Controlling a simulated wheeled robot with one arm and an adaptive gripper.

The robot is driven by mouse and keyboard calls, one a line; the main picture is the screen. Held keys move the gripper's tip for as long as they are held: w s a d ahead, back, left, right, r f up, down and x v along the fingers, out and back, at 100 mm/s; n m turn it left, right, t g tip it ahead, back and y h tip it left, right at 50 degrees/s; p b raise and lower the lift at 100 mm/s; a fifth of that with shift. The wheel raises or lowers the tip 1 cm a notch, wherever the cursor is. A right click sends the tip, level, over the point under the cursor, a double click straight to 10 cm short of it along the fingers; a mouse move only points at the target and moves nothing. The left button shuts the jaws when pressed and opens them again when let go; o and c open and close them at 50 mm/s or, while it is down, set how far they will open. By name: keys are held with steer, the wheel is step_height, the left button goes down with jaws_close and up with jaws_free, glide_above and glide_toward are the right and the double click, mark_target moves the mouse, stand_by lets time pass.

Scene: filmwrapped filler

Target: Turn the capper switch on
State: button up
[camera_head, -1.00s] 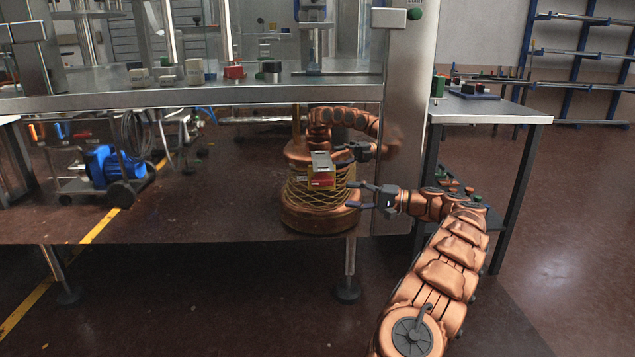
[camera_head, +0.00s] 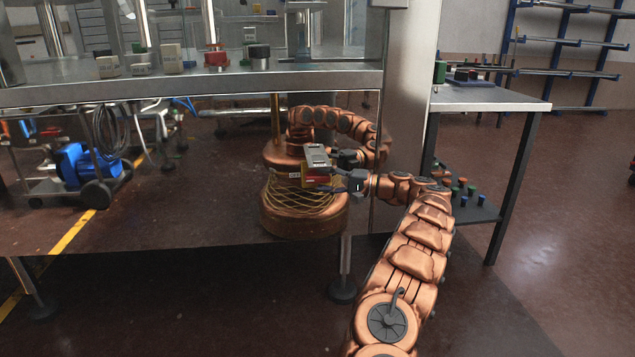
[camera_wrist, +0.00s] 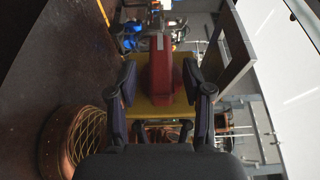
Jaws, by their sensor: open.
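The capper switch appears to be a small red and yellow box with a grey top (camera_head: 317,163), at the front of the machine below its steel deck. In the wrist view its red part (camera_wrist: 161,72) stands out from a yellow plate (camera_wrist: 155,108). My gripper (camera_head: 338,172) is close to the right side of the box in the head view. In the wrist view my gripper (camera_wrist: 160,85) is open, with one finger on each side of the red part. I cannot tell whether the fingers touch it. The switch position cannot be read.
The steel deck (camera_head: 200,90) runs above, with small blocks on it. A steel post (camera_head: 405,120) and a side table (camera_head: 490,98) stand to the right. A blue pump cart (camera_head: 85,165) is at left. The shiny panel behind the switch seems to mirror my copper arm and body.

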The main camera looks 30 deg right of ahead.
steer(key=shift+x, duration=1.2)
steer(key=shift+c, duration=0.4)
jaws_close()
